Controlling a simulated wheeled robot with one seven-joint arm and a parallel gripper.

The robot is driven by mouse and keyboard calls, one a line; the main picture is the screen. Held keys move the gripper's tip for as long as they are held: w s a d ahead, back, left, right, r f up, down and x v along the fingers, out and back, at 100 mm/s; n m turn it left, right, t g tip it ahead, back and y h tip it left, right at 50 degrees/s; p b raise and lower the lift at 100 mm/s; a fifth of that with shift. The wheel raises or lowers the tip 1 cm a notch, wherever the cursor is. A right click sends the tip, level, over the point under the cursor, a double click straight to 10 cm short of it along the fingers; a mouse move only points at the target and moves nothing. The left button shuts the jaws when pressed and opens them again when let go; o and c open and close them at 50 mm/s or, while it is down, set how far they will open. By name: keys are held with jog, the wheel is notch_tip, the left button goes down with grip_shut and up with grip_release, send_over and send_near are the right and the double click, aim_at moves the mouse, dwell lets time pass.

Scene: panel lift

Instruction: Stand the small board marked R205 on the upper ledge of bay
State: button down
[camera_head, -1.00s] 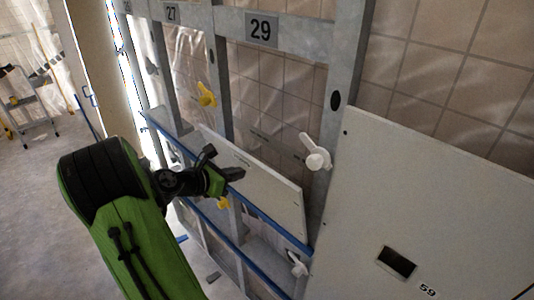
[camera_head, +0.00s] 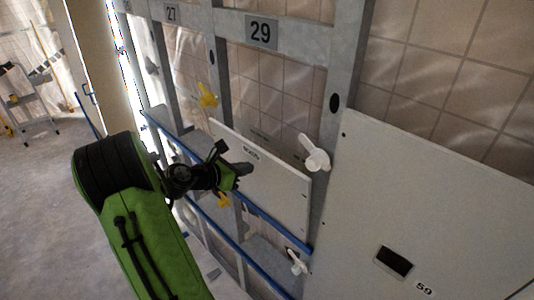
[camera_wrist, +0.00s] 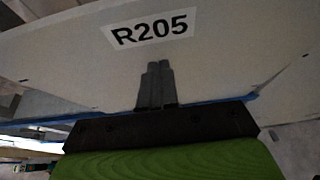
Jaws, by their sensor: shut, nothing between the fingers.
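The small white board (camera_head: 272,178) stands on the blue-edged upper ledge (camera_head: 290,236) of the bay under the 29 plate. Its R205 label (camera_wrist: 150,28) reads clearly in the wrist view. The board leans back a little in the frame, and its right end is close to the right post. My gripper (camera_head: 243,170) is in front of the board's left part, with its fingers together and nothing between them. In the wrist view the fingertips (camera_wrist: 157,68) are just below the label, at the board's face; I cannot tell whether they touch it.
A white turn-latch (camera_head: 314,152) is on the right post and a yellow one (camera_head: 208,95) on the left post. A large panel marked 59 (camera_head: 440,200) fills the right. A lower blue ledge (camera_head: 228,246) runs below. A stepladder (camera_head: 32,105) stands far left.

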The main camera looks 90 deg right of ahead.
jog(key=shift+s+d+p, duration=0.4)
jog(key=shift+s+d, duration=0.3)
jog(key=shift+d, duration=0.05)
jog(key=shift+w+a, duration=0.1)
jog(key=w+a, duration=0.6)
jog(key=a, duration=0.1)
jog(key=shift+w+a, duration=0.2)
jog(key=shift+w, duration=0.05)
dwell(1.1)
dwell(0.6)
